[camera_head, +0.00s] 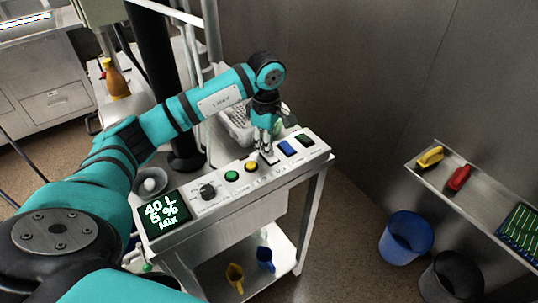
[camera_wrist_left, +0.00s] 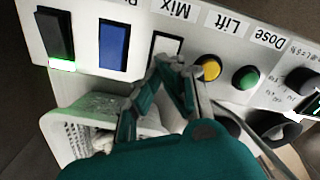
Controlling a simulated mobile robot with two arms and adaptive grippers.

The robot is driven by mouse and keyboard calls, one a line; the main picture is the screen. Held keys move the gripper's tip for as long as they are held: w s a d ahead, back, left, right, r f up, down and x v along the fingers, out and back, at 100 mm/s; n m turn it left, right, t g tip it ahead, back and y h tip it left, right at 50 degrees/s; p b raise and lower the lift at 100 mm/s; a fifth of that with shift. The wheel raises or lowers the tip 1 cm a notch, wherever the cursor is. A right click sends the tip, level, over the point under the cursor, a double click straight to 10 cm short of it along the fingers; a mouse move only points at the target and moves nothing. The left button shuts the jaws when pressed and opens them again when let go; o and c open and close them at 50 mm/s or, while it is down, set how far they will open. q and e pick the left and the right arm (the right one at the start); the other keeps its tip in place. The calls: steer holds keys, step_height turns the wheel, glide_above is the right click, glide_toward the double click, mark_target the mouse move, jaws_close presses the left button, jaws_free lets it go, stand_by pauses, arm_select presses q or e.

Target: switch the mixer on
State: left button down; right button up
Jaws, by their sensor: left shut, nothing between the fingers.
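The mixer's control panel (camera_head: 215,205) is a white slanted board with a display reading "40 L 5% Mix" (camera_head: 164,212). In the left wrist view a pale rocker switch (camera_wrist_left: 166,44) with a dark frame sits by the "Mix" label (camera_wrist_left: 184,10). My left gripper (camera_head: 266,150) points down over this rocker, shut and empty. In the left wrist view its fingertips (camera_wrist_left: 177,62) are at the rocker's near end and hide part of it; I cannot tell whether they touch. My right gripper is not in view.
Beside the rocker are a blue switch (camera_head: 287,148), a dark switch (camera_head: 304,140), a yellow button (camera_head: 251,166), a green button (camera_head: 232,176) and a black knob (camera_head: 208,191). A wall shelf (camera_head: 484,196) and blue bucket (camera_head: 406,237) stand at right.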

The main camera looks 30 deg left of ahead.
arm_select(q)
steer(key=shift+s+f, duration=0.1)
steer(key=shift+f, duration=0.2)
steer(key=shift+r+p, duration=0.35)
steer(key=shift+r, duration=0.5)
steer(key=shift+r+p, duration=1.55)
steer(key=shift+r, duration=1.15)
